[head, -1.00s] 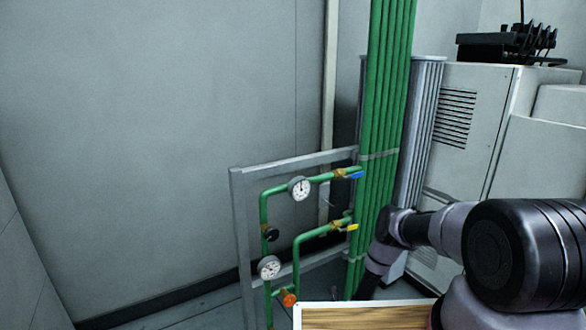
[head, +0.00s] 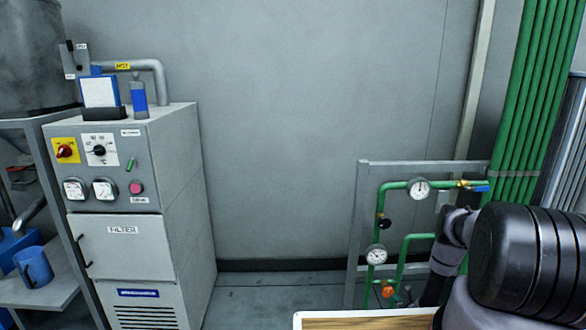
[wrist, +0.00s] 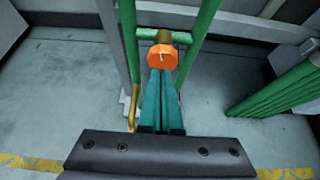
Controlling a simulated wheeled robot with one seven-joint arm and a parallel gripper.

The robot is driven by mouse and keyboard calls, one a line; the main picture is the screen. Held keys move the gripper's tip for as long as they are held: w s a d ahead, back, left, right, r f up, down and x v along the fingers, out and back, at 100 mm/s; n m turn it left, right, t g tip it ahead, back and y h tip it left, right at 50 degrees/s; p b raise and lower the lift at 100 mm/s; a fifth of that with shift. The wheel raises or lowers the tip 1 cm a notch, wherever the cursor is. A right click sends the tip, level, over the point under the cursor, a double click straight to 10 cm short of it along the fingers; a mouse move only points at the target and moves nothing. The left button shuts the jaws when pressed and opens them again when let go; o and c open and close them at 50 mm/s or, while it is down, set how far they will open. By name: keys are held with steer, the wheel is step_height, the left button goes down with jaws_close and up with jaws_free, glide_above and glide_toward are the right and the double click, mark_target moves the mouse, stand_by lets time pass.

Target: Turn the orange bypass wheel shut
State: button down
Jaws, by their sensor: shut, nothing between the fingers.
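The orange bypass wheel (head: 388,290) sits low on the green pipework in the head view, below the lower gauge (head: 376,255). In the wrist view the orange wheel (wrist: 162,57) is ahead of my gripper, with a small white mark on its face. My gripper (wrist: 162,74) shows there as two teal fingers, shut together with nothing between them. Their tips lie at the wheel's lower edge in the picture; I cannot tell if they touch it. In the head view my arm comes in from the right, and the gripper is largely hidden behind it.
A grey frame (head: 359,230) carries the green pipes, an upper gauge (head: 419,189) and a black wheel (head: 385,223). Thick green pipes (head: 520,110) rise at the right. A filter cabinet (head: 125,200) stands at the left. The floor (head: 270,292) between is clear.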

steer(key=w, duration=0.4)
steer(key=shift+w+a, duration=0.15)
steer(key=shift+a, duration=0.05)
steer(key=shift+w+d, duration=0.1)
steer(key=shift+w, duration=0.9)
steer(key=shift+f, duration=0.35)
steer(key=shift+d, duration=0.45)
glide_toward(391, 288)
steer(key=shift+f, duration=0.85)
steer(key=shift+w+a, duration=0.25)
steer(key=shift+a, duration=0.1)
